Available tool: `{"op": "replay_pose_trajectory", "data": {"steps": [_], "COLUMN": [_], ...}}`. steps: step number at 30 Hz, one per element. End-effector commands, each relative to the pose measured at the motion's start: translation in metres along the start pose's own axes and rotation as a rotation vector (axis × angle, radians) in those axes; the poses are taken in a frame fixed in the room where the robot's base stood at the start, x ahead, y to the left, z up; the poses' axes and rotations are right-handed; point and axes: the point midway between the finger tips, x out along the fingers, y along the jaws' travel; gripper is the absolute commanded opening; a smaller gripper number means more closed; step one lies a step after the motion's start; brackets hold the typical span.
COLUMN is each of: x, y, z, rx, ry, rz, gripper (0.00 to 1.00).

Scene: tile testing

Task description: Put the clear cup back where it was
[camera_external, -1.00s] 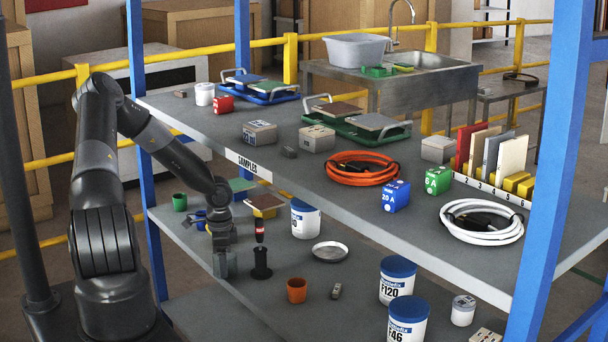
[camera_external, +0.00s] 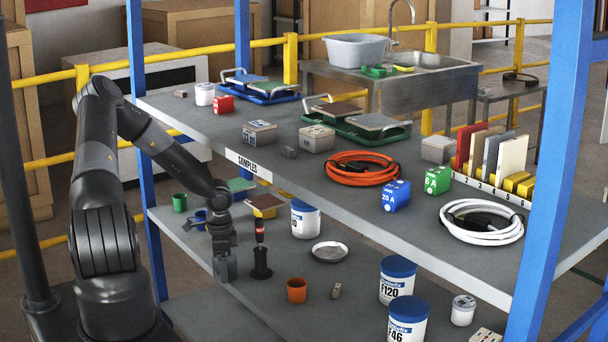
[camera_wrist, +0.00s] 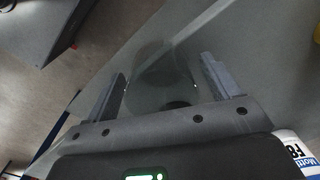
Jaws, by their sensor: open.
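The clear cup (camera_wrist: 158,68) shows as a faint see-through outline in the wrist view, standing on the grey lower shelf between my two fingers. My gripper (camera_wrist: 160,84) is open, with one finger on each side of the cup. I cannot tell whether either finger touches it. In the external view my gripper (camera_external: 225,266) points down low over the left front part of the lower shelf, left of the black stand with a red-and-black tool (camera_external: 261,262). The cup is hard to make out there against the fingers.
The orange cup (camera_external: 297,290), metal dish (camera_external: 329,252) and white tub with a blue lid (camera_external: 305,219) stand to the right. Blue (camera_external: 200,217) and green (camera_external: 180,201) cups stand behind. The upper shelf (camera_external: 215,128) overhangs the lower one.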

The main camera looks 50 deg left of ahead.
Motion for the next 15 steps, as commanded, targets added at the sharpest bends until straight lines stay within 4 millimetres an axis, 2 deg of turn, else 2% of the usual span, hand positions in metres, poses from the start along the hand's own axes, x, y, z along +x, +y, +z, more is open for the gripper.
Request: {"op": "replay_pose_trajectory", "data": {"steps": [15], "x": [-0.040], "y": [0.000], "z": [0.000], "rx": [0.000], "ry": [-0.001], "rz": [-0.001], "gripper": [0.82]}}
